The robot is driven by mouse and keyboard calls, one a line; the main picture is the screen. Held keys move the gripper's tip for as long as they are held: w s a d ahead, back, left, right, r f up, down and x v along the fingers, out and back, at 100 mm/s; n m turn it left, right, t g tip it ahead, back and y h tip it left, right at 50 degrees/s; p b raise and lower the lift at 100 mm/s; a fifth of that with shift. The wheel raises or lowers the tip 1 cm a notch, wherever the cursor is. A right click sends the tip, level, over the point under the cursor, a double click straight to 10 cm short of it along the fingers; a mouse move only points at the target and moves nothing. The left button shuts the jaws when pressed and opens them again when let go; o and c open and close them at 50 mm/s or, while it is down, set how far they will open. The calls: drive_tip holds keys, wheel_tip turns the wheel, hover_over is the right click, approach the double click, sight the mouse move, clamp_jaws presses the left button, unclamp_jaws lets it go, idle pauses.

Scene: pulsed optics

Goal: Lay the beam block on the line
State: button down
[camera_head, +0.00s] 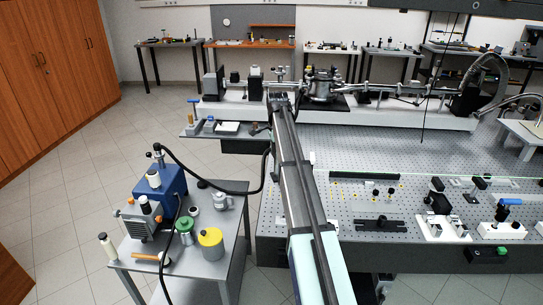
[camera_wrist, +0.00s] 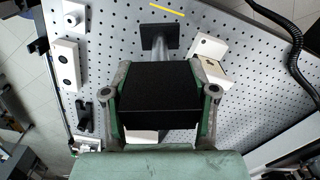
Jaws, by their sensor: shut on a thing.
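My gripper (camera_wrist: 160,78) is shut on a black block (camera_wrist: 160,92), which sits between its two green-and-grey fingers in the wrist view. The block's broad dark face hides part of what lies below it. I take this to be the beam block. A perforated metal table shows beneath the block in the wrist view; the gap between them cannot be judged. In the head view my gripper and the block cannot be made out. A thin green line (camera_head: 455,178) runs across the right part of the perforated table (camera_head: 290,236). A short yellow strip (camera_wrist: 168,9) shows in the wrist view.
A grey post with a dark square plate (camera_wrist: 160,35) stands just beyond the block. White blocks flank it on the left (camera_wrist: 67,65) and right (camera_wrist: 209,45). A black hose (camera_wrist: 291,32) curves at the right. A cart (camera_head: 190,250) with a blue pump stands left.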

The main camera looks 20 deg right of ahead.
sight(276, 169)
drive_tip(key=m, duration=0.3)
drive_tip(key=shift+w+d+f+m, duration=0.1)
drive_tip(key=shift+w+d+m, duration=0.05)
drive_tip(key=shift+w+m, duration=0.25)
drive_tip(key=shift+f+b, duration=1.2)
drive_tip(key=shift+f, duration=0.8)
drive_tip(key=shift+f+b, duration=0.45)
drive_tip(key=shift+f, duration=1.05)
drive_tip(key=shift+f, duration=0.3)
drive_tip(key=shift+c, duration=1.2)
unclamp_jaws()
drive_tip(key=shift+s, duration=0.1)
wheel_tip(276, 169, up, 12)
